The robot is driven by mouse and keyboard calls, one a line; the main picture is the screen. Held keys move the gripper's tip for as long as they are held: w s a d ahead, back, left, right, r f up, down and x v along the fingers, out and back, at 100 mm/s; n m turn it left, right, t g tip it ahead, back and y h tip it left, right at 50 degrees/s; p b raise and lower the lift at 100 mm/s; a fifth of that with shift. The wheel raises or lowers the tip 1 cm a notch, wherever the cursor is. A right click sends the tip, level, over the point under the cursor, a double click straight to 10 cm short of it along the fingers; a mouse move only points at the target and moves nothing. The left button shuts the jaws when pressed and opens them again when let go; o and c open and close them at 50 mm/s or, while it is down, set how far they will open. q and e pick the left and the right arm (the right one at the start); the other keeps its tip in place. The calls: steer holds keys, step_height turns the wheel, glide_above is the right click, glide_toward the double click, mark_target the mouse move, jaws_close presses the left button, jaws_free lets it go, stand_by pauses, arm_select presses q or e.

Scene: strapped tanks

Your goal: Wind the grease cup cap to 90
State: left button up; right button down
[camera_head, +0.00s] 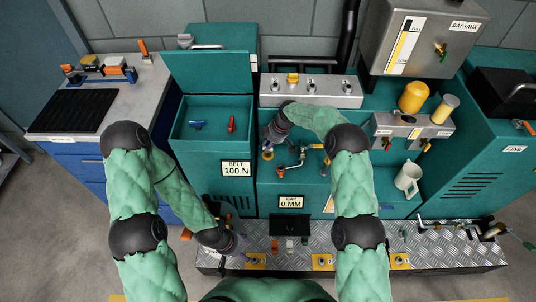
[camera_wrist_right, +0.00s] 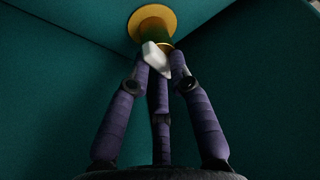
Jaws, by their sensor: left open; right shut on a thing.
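The grease cup cap (camera_wrist_right: 157,38) shows in the right wrist view as a dark brass-green cylinder in front of a gold disc, with a pale wedge-shaped piece beside the fingertips. My right gripper (camera_wrist_right: 160,65) is shut on the cap, its purple fingers around it. In the head view, my right gripper (camera_head: 268,143) points down at the teal machine's front, and the fingers largely hide the cap there. No scale or reading on the cap is legible. My left gripper (camera_head: 240,248) is open and empty, low by the left end of the treadplate step.
A red-handled valve with brass fittings (camera_head: 290,168) is just right of my right gripper. An open teal bin (camera_head: 212,125) is at left. The treadplate step (camera_head: 375,262) carries several yellow-marked fittings.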

steer(key=shift+s+a+f, duration=0.4)
steer(key=shift+s, duration=0.15)
steer(key=shift+f+n+g+b, duration=0.1)
steer(key=shift+n+g+b, duration=0.3)
steer(key=shift+n+b, duration=0.4)
steer(key=c, duration=1.3)
jaws_free()
steer(key=shift+o, duration=0.5)
steer(key=shift+r, duration=0.2)
steer(key=shift+w+d+r, duration=0.15)
steer(key=shift+w, duration=0.05)
steer(key=shift+w+d+r+p, duration=0.1)
steer(key=shift+d+r+p, duration=0.2)
steer(key=shift+r, duration=0.2)
steer(key=p+v, duration=0.3)
steer(key=v, duration=0.4)
